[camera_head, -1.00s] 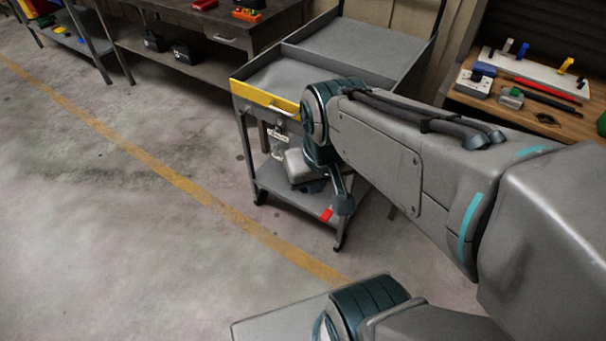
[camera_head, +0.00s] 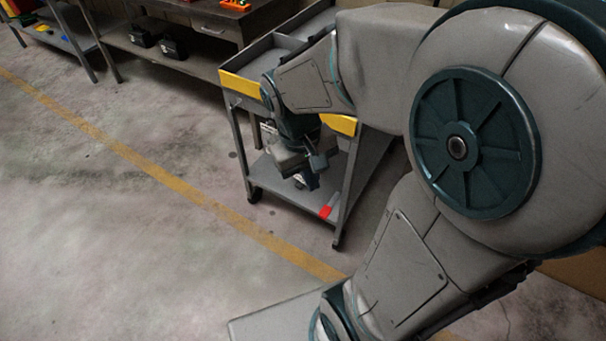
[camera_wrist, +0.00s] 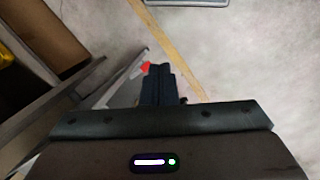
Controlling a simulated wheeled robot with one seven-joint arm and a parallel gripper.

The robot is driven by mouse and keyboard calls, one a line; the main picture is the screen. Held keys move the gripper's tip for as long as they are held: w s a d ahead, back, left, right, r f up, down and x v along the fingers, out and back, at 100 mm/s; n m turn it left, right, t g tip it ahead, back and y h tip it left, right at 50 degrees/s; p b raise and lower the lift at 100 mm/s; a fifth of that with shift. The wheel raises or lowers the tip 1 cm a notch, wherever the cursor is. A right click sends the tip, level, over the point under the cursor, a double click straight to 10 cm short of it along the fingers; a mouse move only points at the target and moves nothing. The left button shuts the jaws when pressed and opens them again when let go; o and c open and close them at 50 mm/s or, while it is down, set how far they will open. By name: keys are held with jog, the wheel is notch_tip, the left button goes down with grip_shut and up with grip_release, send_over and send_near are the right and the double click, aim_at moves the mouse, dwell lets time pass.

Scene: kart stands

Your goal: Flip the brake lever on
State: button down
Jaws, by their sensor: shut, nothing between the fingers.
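The brake lever (camera_head: 327,211) has a red end and a grey bar, and sits low at the front right corner of the cart (camera_head: 237,87). In the wrist view its red end (camera_wrist: 146,66) shows just left of my fingertips. My gripper (camera_head: 309,183) points down in front of the cart, near the lower shelf and left of the lever in the head view. In the wrist view its two dark fingers (camera_wrist: 159,70) are together with nothing between them. I cannot tell whether a finger touches the lever.
The cart has a yellow front edge, a lower shelf (camera_head: 280,190) and a caster by the lever. A workbench (camera_head: 195,25) with dark boxes below stands behind left. A yellow line (camera_head: 170,180) crosses the open floor at left. My own arm covers the right side.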

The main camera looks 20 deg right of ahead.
jog(key=w+d+f+n+t+h+b, duration=0.1)
jog(key=w+f+n+t+h+b, duration=0.2)
jog(key=f, duration=1.7)
jog(key=w+d+f+n+t+h+b, duration=0.2)
jog(key=f+n+t+h+b, duration=0.7)
jog(key=f, duration=1.1)
jog(key=w+d+f+n+t+h+b, duration=0.2)
jog(key=w+f+n+t+h+b, duration=0.3)
jog(key=f+n+b, duration=0.7)
notch_tip(320, 180, down, 8)
jog(key=shift+w+d+f+n+t+h, duration=0.25)
jog(key=shift+w+t+h, duration=0.2)
jog(key=shift+h, duration=0.75)
jog(key=shift+r, duration=0.1)
jog(key=b, duration=0.1)
send_near(330, 205)
jog(key=w+d+f, duration=0.1)
jog(key=f, duration=0.1)
notch_tip(330, 205, up, 4)
jog(key=shift+w+r, duration=0.15)
